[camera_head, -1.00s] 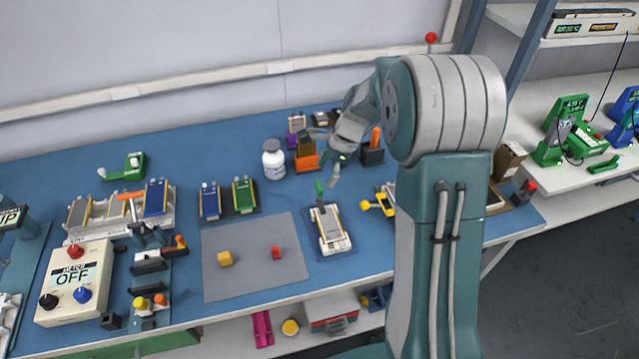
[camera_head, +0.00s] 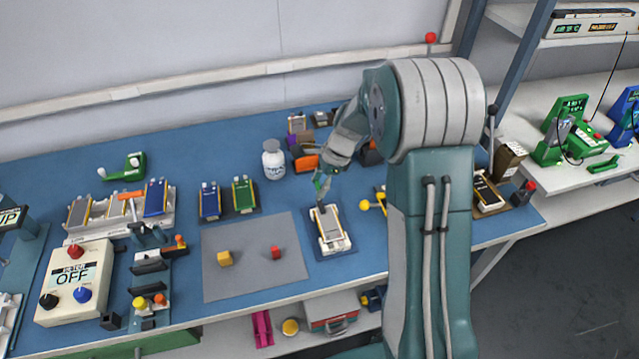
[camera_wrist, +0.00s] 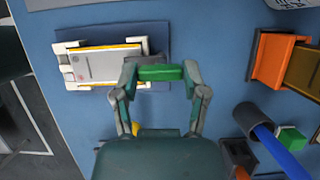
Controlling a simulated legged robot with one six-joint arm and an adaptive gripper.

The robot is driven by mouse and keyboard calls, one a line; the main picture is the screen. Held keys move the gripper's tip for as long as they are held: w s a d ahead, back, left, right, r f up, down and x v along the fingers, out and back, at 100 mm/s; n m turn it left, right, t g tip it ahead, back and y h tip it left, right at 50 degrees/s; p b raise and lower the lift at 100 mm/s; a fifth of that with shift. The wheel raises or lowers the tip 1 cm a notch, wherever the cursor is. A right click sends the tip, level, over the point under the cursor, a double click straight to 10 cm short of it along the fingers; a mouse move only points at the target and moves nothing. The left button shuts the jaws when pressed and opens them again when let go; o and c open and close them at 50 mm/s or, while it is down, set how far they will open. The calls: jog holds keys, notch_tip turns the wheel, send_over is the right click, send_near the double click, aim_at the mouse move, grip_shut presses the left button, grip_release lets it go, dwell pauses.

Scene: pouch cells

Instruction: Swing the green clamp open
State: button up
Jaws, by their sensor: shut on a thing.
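The green clamp (camera_wrist: 160,73) lies between the two fingertips of my gripper (camera_wrist: 159,76) in the wrist view, and the gripper is shut on it. In the head view my gripper (camera_head: 321,186) is at the back end of a white fixture (camera_head: 345,247), with the clamp mostly hidden by the fingers. The fixture holds a silver pouch cell (camera_head: 330,227) with yellow edges and sits on a dark blue plate. The wrist view also shows the fixture and its cell (camera_wrist: 105,64), left of the fingers.
An orange holder (camera_wrist: 270,60) and a dark cup with a blue handle (camera_wrist: 280,150) stand right of my gripper. A white bottle (camera_head: 273,160) stands behind.

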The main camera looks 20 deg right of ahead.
jog(key=shift+n, duration=0.3)
jog(key=n, duration=0.1)
jog(key=n+g, duration=0.1)
jog(key=n, duration=0.1)
jog(key=shift+w+f+n+g, duration=0.1)
jog(key=shift+w+n+g, duration=0.05)
jog(key=shift+n+g, duration=0.15)
jog(key=n+g+h, duration=0.1)
jog(key=n, duration=0.3)
jog(key=shift+a+n, duration=0.1)
jog(key=shift+n, duration=0.2)
jog(key=n+g+h, duration=0.1)
jog(key=n, duration=0.3)
jog(key=shift+h, duration=0.4)
jog(key=shift+w+n+g+h, duration=0.15)
jog(key=shift+n+h, duration=0.3)
jog(key=shift+n, duration=0.8)
jog(key=shift+s+n+g+h, duration=0.1)
jog(key=shift+n+g+h, duration=0.25)
jog(key=shift+n, duration=0.9)
jog(key=shift+a, duration=0.1)
jog(key=o, duration=1.2)
jog(key=shift+c, duration=0.2)
